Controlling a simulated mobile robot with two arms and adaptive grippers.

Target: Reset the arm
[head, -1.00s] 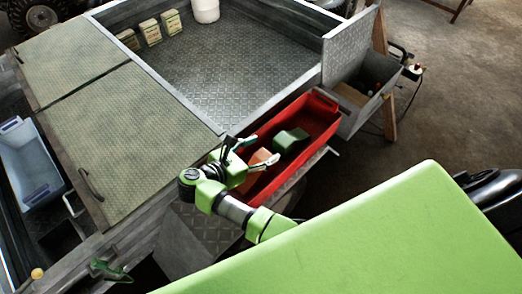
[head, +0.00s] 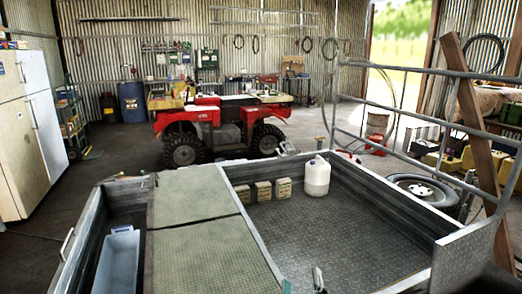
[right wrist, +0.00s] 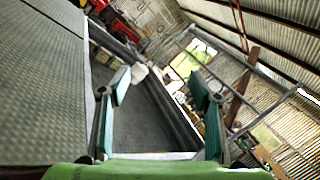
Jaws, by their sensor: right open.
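My right gripper (head: 303,281) shows only by its fingertips at the bottom edge of the head view, in front of the metal tray bed (head: 350,235). In the right wrist view my right gripper (right wrist: 160,90) has its two green-padded fingers wide apart with nothing between them. Beyond the fingers lie the tray bed and its side wall. My left gripper is not in view, and most of my right arm is out of the head view.
The tray bed holds a white jug (head: 317,177) and several small boxes (head: 263,191). Left of it are tread-plate lids (head: 195,195) and a blue bin (head: 118,262). A red quad bike (head: 218,128) stands behind. A wooden post (head: 478,120) and rails rise at right.

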